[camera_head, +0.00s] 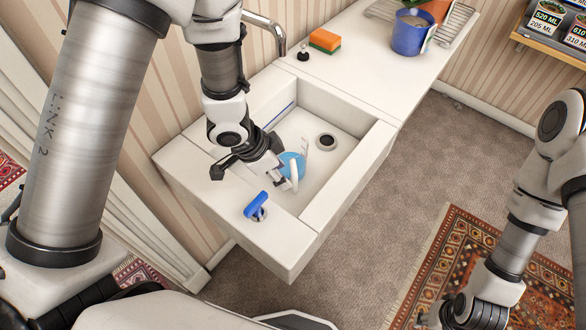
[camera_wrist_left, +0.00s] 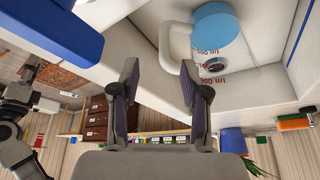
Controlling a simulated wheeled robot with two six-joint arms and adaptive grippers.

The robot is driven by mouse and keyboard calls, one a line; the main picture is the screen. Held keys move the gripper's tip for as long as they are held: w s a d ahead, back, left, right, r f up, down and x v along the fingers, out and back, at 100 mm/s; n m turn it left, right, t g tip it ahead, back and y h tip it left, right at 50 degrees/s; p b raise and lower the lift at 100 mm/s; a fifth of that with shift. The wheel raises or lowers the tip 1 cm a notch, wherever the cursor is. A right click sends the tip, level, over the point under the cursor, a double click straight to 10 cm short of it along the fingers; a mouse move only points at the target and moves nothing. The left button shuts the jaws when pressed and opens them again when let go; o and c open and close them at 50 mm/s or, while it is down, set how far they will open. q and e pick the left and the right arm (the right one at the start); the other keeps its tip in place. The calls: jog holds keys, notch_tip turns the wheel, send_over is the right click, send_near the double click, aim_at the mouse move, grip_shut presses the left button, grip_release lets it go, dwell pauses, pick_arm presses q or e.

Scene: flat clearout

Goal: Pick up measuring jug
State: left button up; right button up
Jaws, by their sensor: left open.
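The measuring jug (camera_head: 292,163) is in the white sink basin. It has a light blue part, a pale handle and clear walls with red ml marks. In the left wrist view the jug (camera_wrist_left: 215,27) is just beyond my fingertips, with its handle near the right finger. My left gripper (camera_head: 262,163) is at the basin's near edge, beside the jug. In the wrist view this gripper (camera_wrist_left: 160,75) is open, with nothing between its fingers. My right gripper (camera_head: 452,314) is low at the right, its fingers too unclear to judge.
A blue-handled item (camera_head: 256,206) stands on the sink's front ledge, close to my left gripper. The faucet (camera_head: 272,30) rises behind the basin. An orange and green sponge (camera_head: 325,41) and a blue pot (camera_head: 410,35) are on the counter. The counter between them and the basin is mostly clear.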

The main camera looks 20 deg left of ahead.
aim_at(295, 186)
pick_arm(q)
jog(key=x, duration=0.6)
jog(key=b+x, duration=0.1)
jog(key=x, duration=0.3)
jog(key=shift+w+a, duration=0.15)
jog(key=shift+w, duration=0.15)
grip_shut()
